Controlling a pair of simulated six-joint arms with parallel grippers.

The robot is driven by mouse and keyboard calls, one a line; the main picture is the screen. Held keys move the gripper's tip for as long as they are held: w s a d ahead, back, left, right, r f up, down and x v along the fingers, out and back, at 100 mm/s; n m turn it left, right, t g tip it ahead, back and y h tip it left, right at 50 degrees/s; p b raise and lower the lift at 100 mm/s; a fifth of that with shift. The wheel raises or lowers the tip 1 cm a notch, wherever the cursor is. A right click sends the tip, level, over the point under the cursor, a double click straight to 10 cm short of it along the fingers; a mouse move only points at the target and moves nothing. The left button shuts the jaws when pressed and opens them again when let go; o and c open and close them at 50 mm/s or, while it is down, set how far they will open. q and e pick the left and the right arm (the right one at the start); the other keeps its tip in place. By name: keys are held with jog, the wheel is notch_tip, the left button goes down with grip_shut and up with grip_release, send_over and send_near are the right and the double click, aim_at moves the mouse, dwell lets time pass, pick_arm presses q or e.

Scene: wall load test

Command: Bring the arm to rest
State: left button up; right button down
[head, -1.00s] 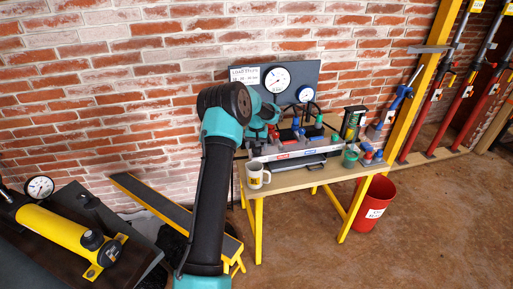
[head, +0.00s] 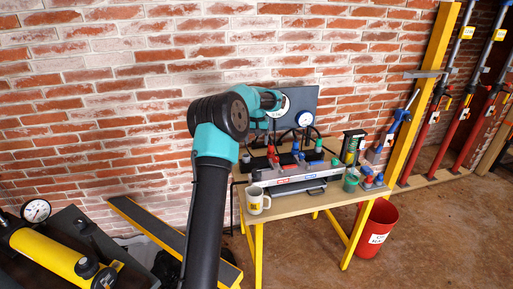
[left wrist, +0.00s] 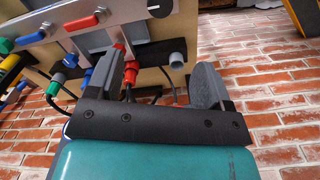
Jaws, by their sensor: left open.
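My left arm rises from the bottom of the head view to a black and teal elbow, then reaches back toward the workbench. My left gripper (head: 257,140) is small and partly hidden by the arm, in front of the grey gauge panel (head: 306,92). In the left wrist view, its two dark fingers (left wrist: 155,85) are spread apart with nothing held between them. Red and blue fittings (left wrist: 131,72) and a grey cylinder show beyond the fingers. My right gripper is in neither view.
A wooden bench (head: 300,205) with yellow legs carries a white mug (head: 257,201), fittings and a green cup (head: 350,183). A red bucket (head: 376,227) stands right of it. A yellow cylinder (head: 45,250) lies at lower left. Brick wall stands behind; floor at right is open.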

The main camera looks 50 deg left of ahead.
pick_arm(q)
jog(key=shift+r, duration=0.15)
dwell(0.3)
jog(key=d+f+m, duration=0.1)
jog(key=d+f, duration=0.5)
jog(key=w+d+f+m+h, duration=0.1)
jog(key=d+f, duration=0.4)
jog(key=f, duration=0.2)
jog(key=d+f+t+h, duration=0.1)
jog(key=d+f, duration=0.5)
jog(key=f, duration=0.1)
jog(key=shift+w+d+m, duration=0.3)
jog(key=shift+w+m, duration=0.05)
jog(key=shift+m, duration=0.05)
jog(key=s+d+f+m+h, duration=0.1)
jog(key=s+d+f, duration=0.4)
jog(key=d+f, duration=0.3)
jog(key=s+d+f+m+h, duration=0.1)
jog(key=s+d+f, duration=0.45)
jog(key=d, duration=0.45)
jog(key=s+d+f, duration=0.1)
jog(key=s+d, duration=0.3)
jog(key=s, duration=0.3)
jog(key=s+d+f+m, duration=0.1)
jog(key=s+d, duration=0.4)
jog(key=s, duration=0.2)
jog(key=shift+s+f, duration=0.3)
jog(key=shift+a, duration=0.1)
